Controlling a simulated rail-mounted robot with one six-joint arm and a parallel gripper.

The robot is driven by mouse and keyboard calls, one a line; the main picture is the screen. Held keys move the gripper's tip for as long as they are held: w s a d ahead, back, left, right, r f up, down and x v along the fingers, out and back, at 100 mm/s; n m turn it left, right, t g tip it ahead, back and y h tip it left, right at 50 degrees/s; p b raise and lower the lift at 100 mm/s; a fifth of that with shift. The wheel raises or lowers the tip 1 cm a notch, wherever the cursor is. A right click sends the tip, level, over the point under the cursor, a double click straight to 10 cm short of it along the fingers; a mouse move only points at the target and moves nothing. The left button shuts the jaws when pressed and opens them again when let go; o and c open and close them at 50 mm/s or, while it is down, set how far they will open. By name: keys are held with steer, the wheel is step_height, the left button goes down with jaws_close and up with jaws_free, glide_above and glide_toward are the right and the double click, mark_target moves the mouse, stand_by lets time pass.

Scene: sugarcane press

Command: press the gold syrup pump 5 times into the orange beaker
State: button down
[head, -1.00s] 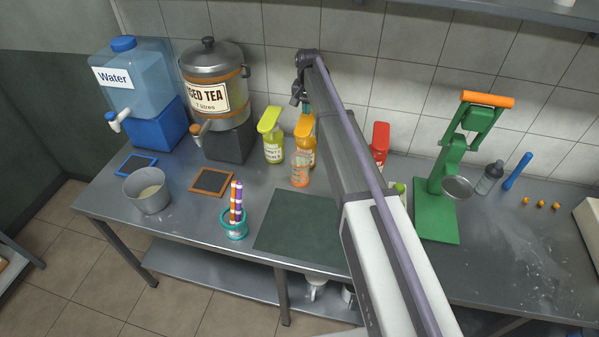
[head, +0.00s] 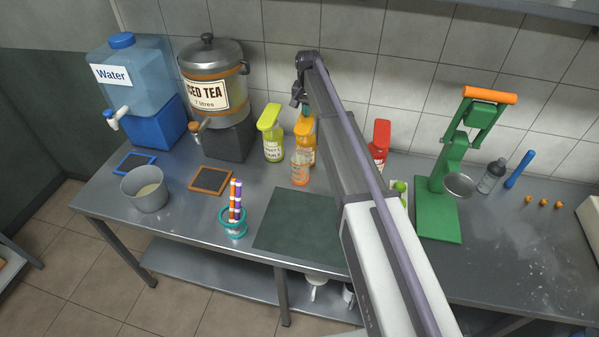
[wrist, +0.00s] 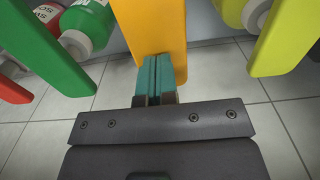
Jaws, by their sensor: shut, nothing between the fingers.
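The gold syrup pump (head: 305,127) stands at the back of the bench between a yellow-green pump and my arm. Its flat gold head also shows in the wrist view (wrist: 150,25). My gripper (head: 306,110) is over the pump head, with its teal fingers (wrist: 159,75) shut together and empty. The fingertips appear to touch the gold head. The orange beaker (head: 300,172), clear with orange markings, stands upright just in front of the gold bottle. Its contents are too small to tell.
A yellow-green pump (head: 271,130) stands close to the left and a red pump (head: 379,141) to the right, partly behind my arm. A dark green mat (head: 300,232) lies bare in front. A green press (head: 440,200) stands farther right.

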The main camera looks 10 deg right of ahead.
steer(key=shift+f+b, duration=1.6)
steer(key=shift+f, duration=0.1)
step_height(320, 180, up, 5)
steer(key=p, duration=0.5)
steer(key=shift+r, duration=0.15)
steer(key=shift+f, duration=0.25)
steer(key=shift+f+b, duration=2.5)
steer(key=shift+b, duration=0.05)
steer(key=shift+r, duration=0.15)
